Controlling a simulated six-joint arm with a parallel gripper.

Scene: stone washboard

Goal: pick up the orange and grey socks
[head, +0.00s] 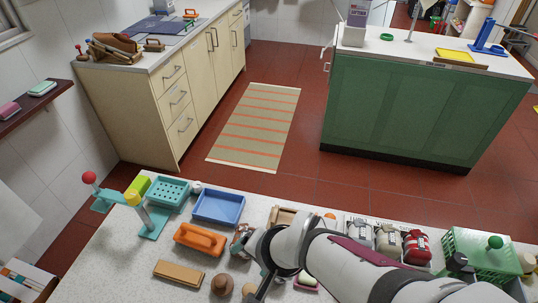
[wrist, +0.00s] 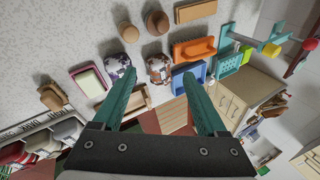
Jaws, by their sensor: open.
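The rolled orange and grey socks (wrist: 158,68) lie on the pale speckled counter in the wrist view, in a patterned bundle. In the head view the socks (head: 240,238) show at the left edge of my arm, which hides part of them. My gripper (wrist: 159,74) is open and empty. In the wrist view its two teal fingers are spread to either side of the socks, which appear between and just beyond the fingertips. I cannot tell the remaining height above the counter.
A purple and white bundle (wrist: 119,66) lies beside the socks. Wrapped bundles (head: 388,238) and a green crate (head: 470,262) stand to the right.

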